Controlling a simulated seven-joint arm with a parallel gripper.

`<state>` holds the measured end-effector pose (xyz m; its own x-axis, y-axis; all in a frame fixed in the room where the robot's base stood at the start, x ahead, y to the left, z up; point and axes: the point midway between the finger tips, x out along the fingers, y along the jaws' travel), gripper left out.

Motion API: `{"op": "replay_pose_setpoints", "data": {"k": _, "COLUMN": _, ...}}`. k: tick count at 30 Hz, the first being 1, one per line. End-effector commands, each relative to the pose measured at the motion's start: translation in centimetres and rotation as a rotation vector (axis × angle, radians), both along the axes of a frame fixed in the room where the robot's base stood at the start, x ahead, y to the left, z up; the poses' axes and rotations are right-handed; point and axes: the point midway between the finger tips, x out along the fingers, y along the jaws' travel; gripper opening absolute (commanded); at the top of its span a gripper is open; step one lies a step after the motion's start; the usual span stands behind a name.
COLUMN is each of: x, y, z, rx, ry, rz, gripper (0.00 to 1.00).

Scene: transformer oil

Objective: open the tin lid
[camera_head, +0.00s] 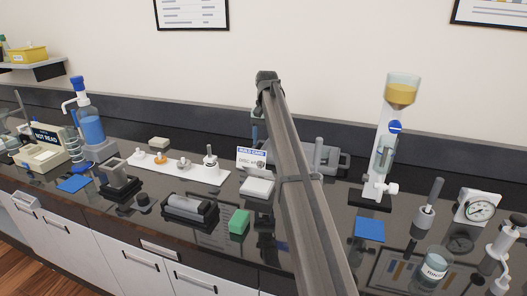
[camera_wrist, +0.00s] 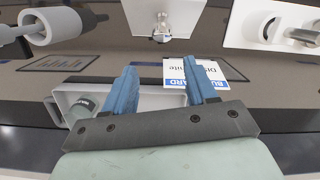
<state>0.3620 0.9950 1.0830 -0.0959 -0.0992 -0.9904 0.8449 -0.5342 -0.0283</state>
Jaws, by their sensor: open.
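A small pale box (camera_head: 257,187), which looks like the tin, sits on the dark bench just left of my arm. Its top looks closed. In the wrist view a white box (camera_wrist: 150,10) with a metal fitting (camera_wrist: 161,30) at its edge appears to be the same thing, cut off by the top edge. My gripper (camera_wrist: 160,66) is open, its two blue fingers apart with nothing between them. It is over the bench near the upright build card (camera_wrist: 205,73), apart from the box. In the head view my arm hides most of the gripper.
The build card (camera_head: 251,158) stands behind the box. A grey open tray (camera_head: 335,160) is behind my arm. A green block (camera_head: 239,223) and grey roller device (camera_head: 190,209) lie in front. A white plate with metal parts (camera_head: 180,171) is left; a glass column (camera_head: 384,150) stands right.

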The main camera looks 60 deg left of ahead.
Motion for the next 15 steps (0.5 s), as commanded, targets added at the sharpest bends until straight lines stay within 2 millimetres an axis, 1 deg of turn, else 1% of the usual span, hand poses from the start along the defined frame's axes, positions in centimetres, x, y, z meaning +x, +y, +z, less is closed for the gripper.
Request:
{"op": "replay_pose_setpoints", "data": {"k": 1, "x": 0.2, "y": 0.2, "z": 0.9, "rx": 0.001, "ry": -0.001, "rz": 0.0, "gripper": 0.57}}
{"op": "replay_pose_setpoints", "data": {"k": 6, "x": 0.4, "y": 0.4, "z": 3.0, "rx": 0.0, "ry": 0.0, "rz": 0.0, "gripper": 0.57}}
{"op": "replay_pose_setpoints", "data": {"k": 10, "x": 0.4, "y": 0.4, "z": 3.8, "rx": -0.001, "ry": 0.0, "rz": -0.001, "gripper": 0.57}}
{"op": "replay_pose_setpoints", "data": {"k": 15, "x": 0.5, "y": 0.4, "z": 4.1, "rx": -0.001, "ry": 0.0, "rz": -0.001, "gripper": 0.57}}
